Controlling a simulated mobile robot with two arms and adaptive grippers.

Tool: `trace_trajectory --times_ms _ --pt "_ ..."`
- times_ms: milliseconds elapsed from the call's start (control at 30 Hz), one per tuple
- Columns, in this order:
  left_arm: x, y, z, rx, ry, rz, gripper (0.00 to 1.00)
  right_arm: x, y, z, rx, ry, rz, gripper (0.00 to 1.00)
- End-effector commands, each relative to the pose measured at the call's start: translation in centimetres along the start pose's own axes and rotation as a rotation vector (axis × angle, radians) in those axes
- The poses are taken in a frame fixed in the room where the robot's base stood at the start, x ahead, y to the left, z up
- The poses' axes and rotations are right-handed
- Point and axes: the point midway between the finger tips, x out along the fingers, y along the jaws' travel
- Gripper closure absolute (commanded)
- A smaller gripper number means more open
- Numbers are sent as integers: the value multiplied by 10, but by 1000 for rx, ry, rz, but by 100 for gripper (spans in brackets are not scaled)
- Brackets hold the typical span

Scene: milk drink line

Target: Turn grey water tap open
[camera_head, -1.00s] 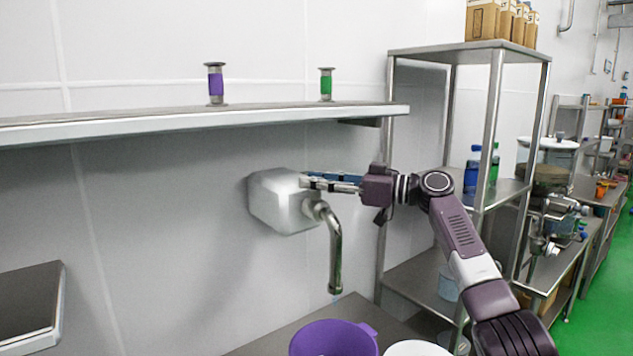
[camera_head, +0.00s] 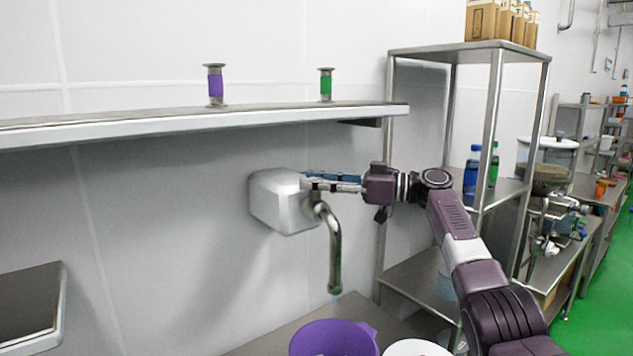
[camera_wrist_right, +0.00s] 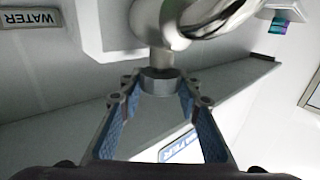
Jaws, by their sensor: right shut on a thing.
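The grey water tap has a silver box (camera_head: 278,203) on the wall and a bent metal spout (camera_head: 335,255) pointing down. A faint bluish trace shows just under the spout's end. My right gripper (camera_head: 315,180) reaches in from the right at the tap, beside the box and above the spout. In the right wrist view, the tap's short grey handle (camera_wrist_right: 160,77) sits between the fingertips of my right gripper (camera_wrist_right: 158,90), which is shut on it. The contact is too small to make out in the head view. My left gripper is not in view.
A purple bucket (camera_head: 333,340) and a white container (camera_head: 415,348) stand below, near the spout. A wall shelf (camera_head: 200,120) with a purple and a green cylinder runs above the tap. A metal rack (camera_head: 495,130) stands to the right. A WATER label (camera_wrist_right: 30,19) shows in the wrist view.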

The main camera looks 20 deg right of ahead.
Motion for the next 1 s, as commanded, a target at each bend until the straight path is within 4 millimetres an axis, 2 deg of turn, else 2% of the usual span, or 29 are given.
trace_trajectory --times_ms 67,100,267,533,633,767,1000 --pt "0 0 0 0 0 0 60 2 -1 8 5 -14 -5 93" --pt "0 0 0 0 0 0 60 2 -1 8 5 -14 -5 67" --pt "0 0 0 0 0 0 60 1 -1 6 4 -10 -4 50" --pt "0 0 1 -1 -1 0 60 0 0 3 2 -5 -1 50" --pt "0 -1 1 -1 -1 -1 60 -7 0 3 1 -4 0 50" --pt "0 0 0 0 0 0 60 -28 1 3 1 -5 2 50" --pt "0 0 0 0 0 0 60 -80 1 3 3 -6 2 50"
